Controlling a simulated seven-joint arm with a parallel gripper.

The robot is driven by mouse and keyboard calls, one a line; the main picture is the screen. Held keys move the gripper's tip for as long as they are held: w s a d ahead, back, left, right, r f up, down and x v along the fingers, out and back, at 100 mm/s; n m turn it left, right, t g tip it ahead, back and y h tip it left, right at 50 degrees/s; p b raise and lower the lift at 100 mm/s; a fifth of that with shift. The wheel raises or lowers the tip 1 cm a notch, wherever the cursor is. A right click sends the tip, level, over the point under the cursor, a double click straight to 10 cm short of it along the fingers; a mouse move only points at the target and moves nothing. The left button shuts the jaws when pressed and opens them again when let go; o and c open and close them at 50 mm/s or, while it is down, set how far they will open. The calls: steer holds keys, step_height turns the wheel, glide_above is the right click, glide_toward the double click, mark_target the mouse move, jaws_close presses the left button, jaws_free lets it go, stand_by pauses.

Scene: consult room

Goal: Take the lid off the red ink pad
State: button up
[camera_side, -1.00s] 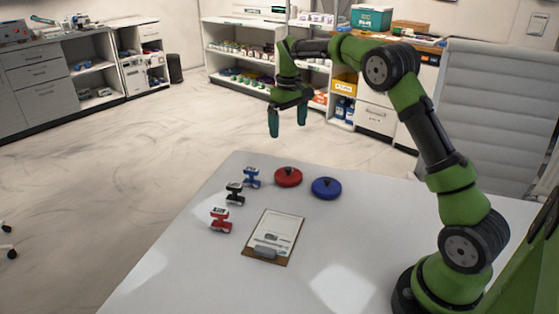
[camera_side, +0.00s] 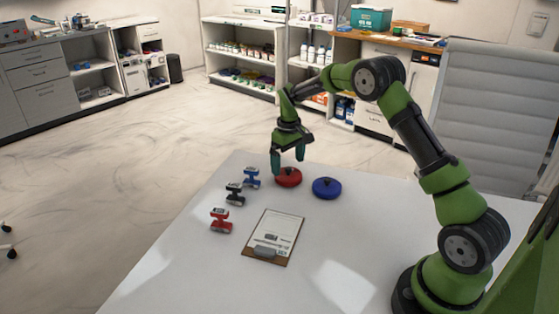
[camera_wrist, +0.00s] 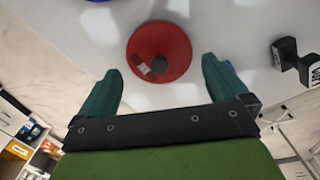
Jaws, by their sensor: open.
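The red ink pad (camera_side: 288,178) is a round red disc with a dark knob on its lid, lying near the far edge of the table. In the wrist view the red ink pad (camera_wrist: 160,50) lies ahead of the fingertips, with its dark knob and a small red-and-white label on top. My gripper (camera_side: 288,165) is open and empty, fingers pointing down over the pad. In the wrist view my gripper (camera_wrist: 160,75) has one finger to each side of the pad's near part. I cannot tell whether the fingers touch it.
A blue ink pad (camera_side: 326,188) lies just right of the red one. Blue (camera_side: 252,177), black (camera_side: 235,193) and red (camera_side: 221,220) stamps stand to the left. A clipboard (camera_side: 273,237) with paper lies in front. The table's right side is clear.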

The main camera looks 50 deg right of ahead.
mark_target(289, 169)
step_height(289, 169, down, 4)
steer(key=shift+s+r, duration=0.1)
steer(key=shift+r, duration=0.05)
steer(key=c, duration=0.7)
steer(key=shift+r, duration=0.1)
